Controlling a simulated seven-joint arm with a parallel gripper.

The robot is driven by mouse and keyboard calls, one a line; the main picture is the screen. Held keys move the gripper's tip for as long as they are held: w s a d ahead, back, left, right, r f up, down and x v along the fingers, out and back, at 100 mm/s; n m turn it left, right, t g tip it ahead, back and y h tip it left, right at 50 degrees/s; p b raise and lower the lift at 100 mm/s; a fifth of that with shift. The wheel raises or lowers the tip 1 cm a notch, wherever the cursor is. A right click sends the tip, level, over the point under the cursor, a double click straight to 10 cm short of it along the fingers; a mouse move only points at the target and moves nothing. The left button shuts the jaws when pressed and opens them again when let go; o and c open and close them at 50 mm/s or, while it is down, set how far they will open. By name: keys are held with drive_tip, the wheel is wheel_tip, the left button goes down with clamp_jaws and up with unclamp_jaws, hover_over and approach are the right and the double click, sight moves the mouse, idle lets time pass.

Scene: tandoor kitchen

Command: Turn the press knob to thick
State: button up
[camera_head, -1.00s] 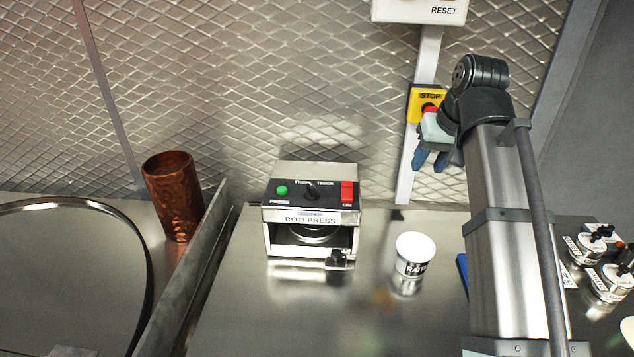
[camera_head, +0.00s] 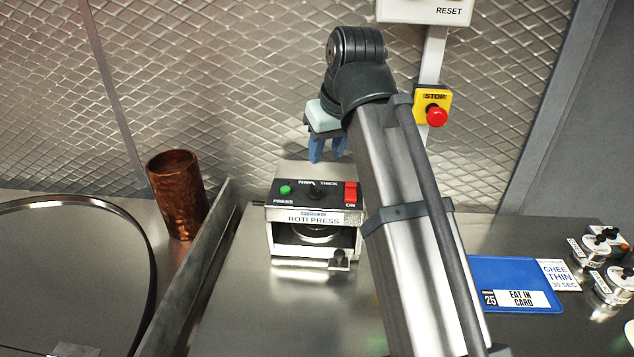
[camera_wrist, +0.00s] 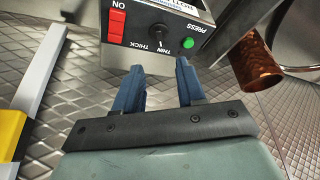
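The roti press (camera_head: 313,219) stands on the steel counter with its control panel facing up and forward. Its dark round knob (camera_head: 315,191) sits mid-panel below the THIN and THICK labels. In the wrist view the knob (camera_wrist: 160,31) lies just beyond my fingertips; I cannot tell for sure which label its pointer faces. My gripper (camera_head: 327,157) hangs above and behind the panel, apart from the knob. In the wrist view its two blue fingers (camera_wrist: 158,70) are spread with nothing between them.
A green PRESS button (camera_head: 286,190) and a red ON switch (camera_head: 351,192) flank the knob. A red stop button (camera_head: 437,116) is on the post. A copper cup (camera_head: 179,195) stands left, beyond a metal divider. A blue card (camera_head: 505,272) lies right.

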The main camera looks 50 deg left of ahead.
sight(316, 187)
drive_tip(key=x, duration=1.1)
drive_tip(key=shift+a+f, duration=0.1)
drive_tip(key=shift+f, duration=0.3)
clamp_jaws()
